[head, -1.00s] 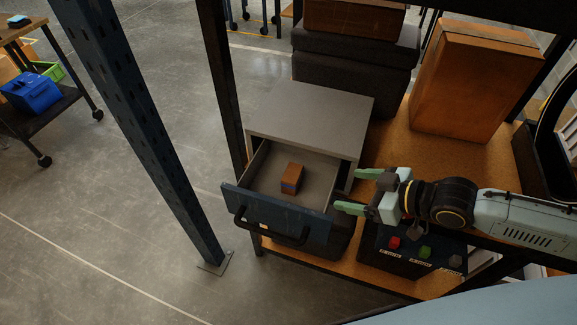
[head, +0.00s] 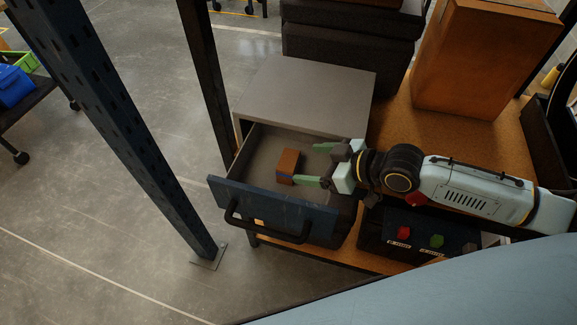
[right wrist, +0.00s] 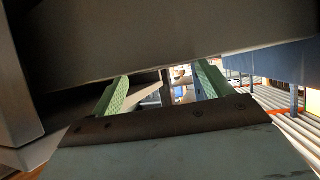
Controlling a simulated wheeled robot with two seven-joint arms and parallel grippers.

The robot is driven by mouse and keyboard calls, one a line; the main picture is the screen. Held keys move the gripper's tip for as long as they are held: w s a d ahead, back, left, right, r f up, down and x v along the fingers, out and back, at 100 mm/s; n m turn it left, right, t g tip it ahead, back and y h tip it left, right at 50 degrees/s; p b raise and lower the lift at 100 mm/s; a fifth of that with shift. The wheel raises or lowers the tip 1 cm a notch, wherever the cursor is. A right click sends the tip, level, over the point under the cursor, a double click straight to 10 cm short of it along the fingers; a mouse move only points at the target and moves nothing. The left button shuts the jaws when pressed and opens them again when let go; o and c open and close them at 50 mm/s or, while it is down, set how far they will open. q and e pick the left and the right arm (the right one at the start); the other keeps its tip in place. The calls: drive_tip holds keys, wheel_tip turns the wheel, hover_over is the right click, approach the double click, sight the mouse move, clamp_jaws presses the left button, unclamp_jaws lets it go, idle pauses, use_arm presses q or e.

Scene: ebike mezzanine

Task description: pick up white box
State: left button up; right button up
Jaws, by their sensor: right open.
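No white box shows in these views. A small brown box (head: 289,163) with a blue band lies in the open drawer (head: 262,150) of a grey cabinet (head: 305,95). My right gripper (head: 308,163) is open and empty, with its green fingers pointing left over the right part of the drawer, beside the box. The lower fingertip is close to the box; I cannot tell whether they touch. In the right wrist view both fingers (right wrist: 163,78) are apart, with a dark grey surface above them. My left gripper is not in view.
The drawer's blue front (head: 270,207) has a black handle (head: 265,225). A dark button panel (head: 415,238) with red and green buttons sits below my right arm. A large orange-brown box (head: 480,60) stands behind. A blue post (head: 130,130) rises at left.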

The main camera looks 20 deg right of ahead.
sight(290, 159)
drive_tip(key=x, duration=0.5)
drive_tip(key=shift+w+r+b, duration=0.1)
drive_tip(key=shift+w+b, duration=0.1)
drive_tip(key=shift+b, duration=0.1)
drive_tip(key=shift+c, duration=0.3)
drive_tip(key=c, duration=0.7)
